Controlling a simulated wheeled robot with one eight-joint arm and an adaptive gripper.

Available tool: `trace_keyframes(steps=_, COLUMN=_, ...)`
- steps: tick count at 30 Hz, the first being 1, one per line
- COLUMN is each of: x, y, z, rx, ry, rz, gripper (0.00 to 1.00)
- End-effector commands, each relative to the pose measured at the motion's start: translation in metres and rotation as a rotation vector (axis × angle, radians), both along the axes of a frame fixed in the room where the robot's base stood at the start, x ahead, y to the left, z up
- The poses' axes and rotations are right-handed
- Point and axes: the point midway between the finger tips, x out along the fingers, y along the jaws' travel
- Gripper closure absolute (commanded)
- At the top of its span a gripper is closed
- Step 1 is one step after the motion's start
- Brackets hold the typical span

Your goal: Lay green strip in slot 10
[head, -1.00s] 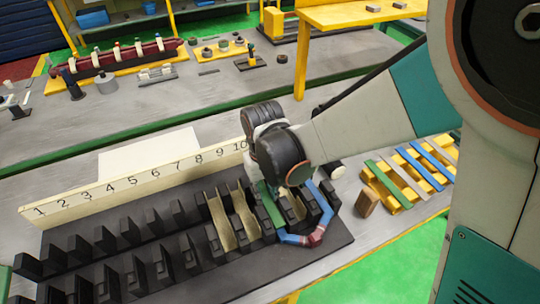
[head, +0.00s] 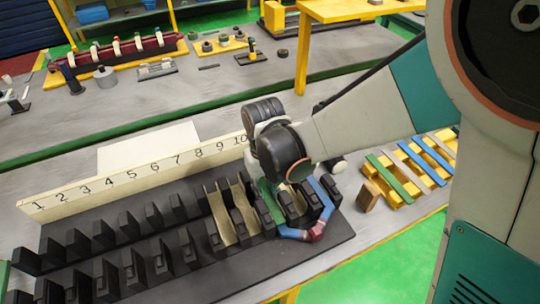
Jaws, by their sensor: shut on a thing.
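The dark slotted block (head: 300,262) lies in front of a pale number board (head: 130,178) marked 1 to 10. A green strip (head: 268,194) stands at the right-hand slots, just below my wrist, near the number 10. Its upper part is hidden by my wrist. My gripper (head: 275,180) is over this strip and shut on it; the fingertips are mostly hidden. I cannot tell how deep the strip sits in the slot. Tan strips (head: 220,217) line slots to the left of it.
A blue loop with a reddish bend (head: 316,230) is around the rightmost teeth. A brown block (head: 368,196) stands to the right. A yellow rack (head: 408,190) holds green and blue strips. A white sheet (head: 148,147) lies behind the board.

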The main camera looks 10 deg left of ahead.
Motion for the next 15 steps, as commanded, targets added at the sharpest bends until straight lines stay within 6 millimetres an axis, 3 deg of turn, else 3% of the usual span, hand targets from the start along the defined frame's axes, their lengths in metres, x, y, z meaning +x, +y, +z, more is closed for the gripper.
trace_keyframes(steps=15, x=0.0000, y=0.0000, z=-0.0053, rx=0.000, ry=0.000, rz=0.000, gripper=1.00)
